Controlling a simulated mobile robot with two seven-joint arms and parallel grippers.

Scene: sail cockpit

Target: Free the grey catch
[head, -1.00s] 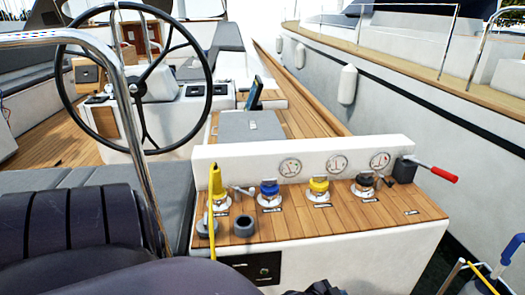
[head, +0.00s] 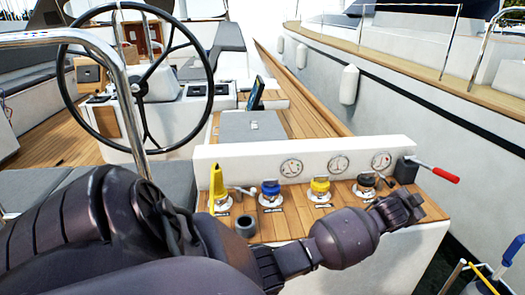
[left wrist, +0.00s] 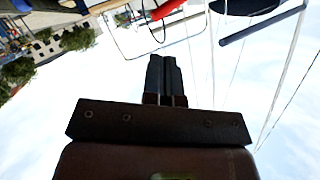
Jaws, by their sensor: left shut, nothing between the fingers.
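A teak-topped console (head: 290,231) carries a row of fittings: a tall yellow one (head: 217,185), a blue-capped one (head: 270,188), a yellow-capped one (head: 320,186) and a dark grey-capped one (head: 366,182). At its right end a dark grey block (head: 406,171) bears a red-handled lever (head: 444,175). I cannot tell which part is the grey catch. My left gripper (head: 412,206) is over the console's right end, in front of the lever and apart from it in the picture. My right gripper is out of view.
A white panel with several round gauges (head: 291,167) stands behind the fittings. A grey cup-like ring (head: 245,226) sits at the console's front left. A steering wheel (head: 140,75) and steel rail (head: 130,100) stand at left. Another boat's hull (head: 400,115) lies at right.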

